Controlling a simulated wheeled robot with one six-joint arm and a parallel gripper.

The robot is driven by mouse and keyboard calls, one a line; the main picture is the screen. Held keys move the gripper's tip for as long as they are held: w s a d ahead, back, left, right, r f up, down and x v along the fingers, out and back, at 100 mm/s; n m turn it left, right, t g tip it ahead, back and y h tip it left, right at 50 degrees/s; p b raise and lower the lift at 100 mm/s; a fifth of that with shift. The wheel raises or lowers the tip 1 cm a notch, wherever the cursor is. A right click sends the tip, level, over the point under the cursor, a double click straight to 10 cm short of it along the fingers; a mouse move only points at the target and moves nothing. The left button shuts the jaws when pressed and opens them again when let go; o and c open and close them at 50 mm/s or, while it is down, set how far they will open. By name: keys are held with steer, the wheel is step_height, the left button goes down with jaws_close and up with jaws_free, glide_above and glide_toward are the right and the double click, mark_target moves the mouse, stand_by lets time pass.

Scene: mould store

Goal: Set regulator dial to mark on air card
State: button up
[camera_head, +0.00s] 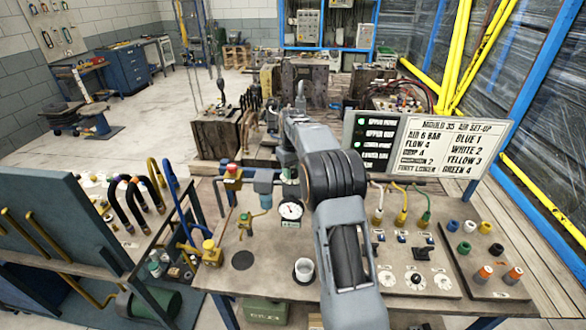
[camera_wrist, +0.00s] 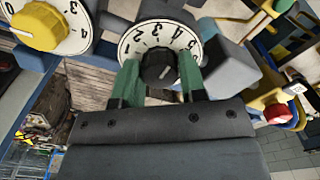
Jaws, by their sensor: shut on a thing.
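In the wrist view, my gripper (camera_wrist: 158,74) has its two green fingers closed on either side of a dark round knob (camera_wrist: 157,66). The knob sits on a white dial face (camera_wrist: 160,36) with black numerals along its edge. A small light mark shows on the knob, but the number it points to is unclear. In the head view my arm hides the held knob and most of the gripper. The air card (camera_head: 455,147) stands behind the bench, titled "Mould 35 air set-up", and reads "Air 6 bar" and "Flow 4".
A yellow knob (camera_wrist: 35,26) on another white dial is at the wrist view's upper left. A pressure gauge (camera_head: 291,210) stands left of my arm. Right of my arm are coloured hose fittings (camera_head: 402,216), a panel of small dials (camera_head: 415,281) and a plate with loose caps (camera_head: 485,227).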

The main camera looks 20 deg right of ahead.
mark_target(293, 171)
steer(key=m+p, duration=0.1)
steer(key=m, duration=0.4)
steer(key=shift+m, duration=0.3)
steer(key=m, duration=0.5)
steer(key=shift+m, duration=0.4)
steer(key=o, duration=0.9)
step_height(293, 171, up, 14)
steer(key=shift+f, duration=0.1)
stand_by(0.7)
